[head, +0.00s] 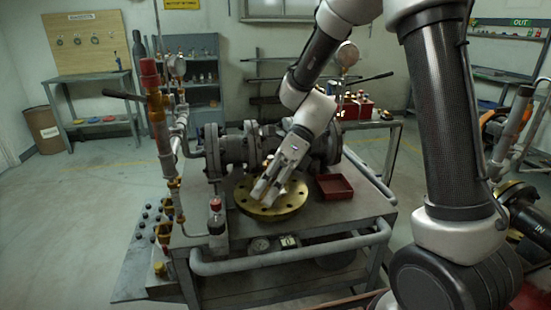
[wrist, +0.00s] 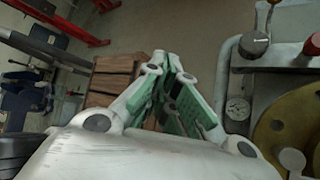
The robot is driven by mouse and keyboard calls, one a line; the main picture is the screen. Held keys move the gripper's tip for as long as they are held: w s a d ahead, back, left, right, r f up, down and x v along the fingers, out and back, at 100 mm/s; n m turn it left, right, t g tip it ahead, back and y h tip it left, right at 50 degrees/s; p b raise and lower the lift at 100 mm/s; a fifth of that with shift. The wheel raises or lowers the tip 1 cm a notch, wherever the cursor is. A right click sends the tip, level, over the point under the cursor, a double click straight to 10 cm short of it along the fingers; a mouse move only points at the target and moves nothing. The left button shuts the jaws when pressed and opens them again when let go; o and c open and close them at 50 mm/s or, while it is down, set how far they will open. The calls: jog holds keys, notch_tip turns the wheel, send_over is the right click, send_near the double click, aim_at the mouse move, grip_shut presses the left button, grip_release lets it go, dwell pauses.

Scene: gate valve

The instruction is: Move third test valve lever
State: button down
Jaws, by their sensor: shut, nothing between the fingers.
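My gripper (head: 262,192) is above the brass flange (head: 285,208) on the test bench in the head view. Its fingers are together and hold nothing; they also converge in the wrist view (wrist: 172,62). A long black lever (head: 122,95) sticks out left from the brass and red pipe column. Another dark lever (head: 372,77) sticks out right by the gauge behind my arm. A red-topped fitting (head: 215,203) stands at the bench's front left; red and grey knobs (wrist: 253,46) show at upper right in the wrist view. I cannot tell which lever is the third.
The bench has a front rail (head: 285,254) and a small gauge (head: 260,244) below the flange. A red tray (head: 334,187) lies right of the flange. The flanged valve body (head: 235,150) stands behind it.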

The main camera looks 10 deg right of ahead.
jog(key=s+f+n+g+h, duration=0.2)
jog(key=s+n+h, duration=0.3)
jog(key=s, duration=0.1)
jog(key=n+t+h, duration=1.3)
jog(key=n+t, duration=0.4)
jog(key=n, duration=0.4)
send_near(280, 167)
jog(key=s+a+r, duration=0.3)
jog(key=a+r, duration=0.2)
jog(key=x, duration=1.4)
jog(key=shift+w+d, duration=0.2)
jog(key=shift+d, duration=0.05)
jog(key=shift+r, duration=0.15)
